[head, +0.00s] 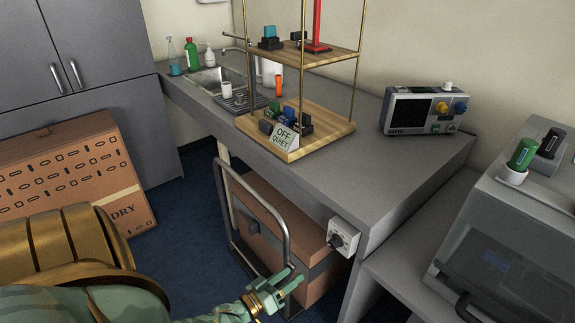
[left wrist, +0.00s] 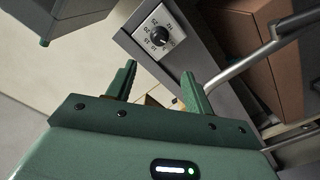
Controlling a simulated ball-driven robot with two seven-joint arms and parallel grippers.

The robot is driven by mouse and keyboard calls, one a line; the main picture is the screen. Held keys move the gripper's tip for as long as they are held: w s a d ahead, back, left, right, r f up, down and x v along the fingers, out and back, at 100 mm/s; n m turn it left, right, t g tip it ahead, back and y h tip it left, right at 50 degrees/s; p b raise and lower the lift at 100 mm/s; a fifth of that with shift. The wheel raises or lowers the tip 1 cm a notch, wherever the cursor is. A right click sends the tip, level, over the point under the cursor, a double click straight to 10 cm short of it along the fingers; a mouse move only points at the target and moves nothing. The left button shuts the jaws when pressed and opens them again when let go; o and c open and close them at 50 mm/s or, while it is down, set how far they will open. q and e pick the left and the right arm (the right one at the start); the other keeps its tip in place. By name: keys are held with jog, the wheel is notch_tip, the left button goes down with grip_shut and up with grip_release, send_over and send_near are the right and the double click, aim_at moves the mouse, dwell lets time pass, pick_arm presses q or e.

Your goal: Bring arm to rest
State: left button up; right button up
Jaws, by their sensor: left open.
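My left gripper (head: 290,284) is low in the middle of the head view, in front of the cart and below the counter's front edge. In the left wrist view its two green fingers (left wrist: 160,84) stand apart with nothing between them. A white box with a dark dial (head: 342,236) on the counter's end lies right of and above the gripper; it also shows beyond the fingers in the left wrist view (left wrist: 160,37). My right gripper is not seen.
A metal cart handle (head: 286,222) and a brown box (head: 268,215) stand close behind the gripper. The grey counter (head: 375,170) carries a wooden shelf (head: 345,128) and an instrument (head: 415,110). Blue floor (head: 190,215) is open between.

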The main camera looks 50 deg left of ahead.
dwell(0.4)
pick_arm(q)
jog(key=s+f+m+g+y, duration=0.1)
jog(key=s+f+m+g, duration=0.2)
jog(key=s+f+g, duration=0.45)
jog(key=s+f+m+g, duration=0.2)
jog(key=s+f+m, duration=0.2)
jog(key=f, duration=0.6)
jog(key=s+d+f+m+g, duration=0.1)
jog(key=s+d+f+g, duration=0.1)
jog(key=s, duration=0.6)
jog(key=s+d+f+m+g, duration=0.1)
jog(key=s+d+f+g, duration=0.2)
jog(key=s, duration=0.6)
jog(key=s+d+f+g, duration=0.3)
jog(key=s+d+f, duration=0.1)
jog(key=s, duration=0.5)
jog(key=shift+d+f+m, duration=0.2)
jog(key=shift+d+m, duration=0.2)
jog(key=shift+s, duration=0.1)
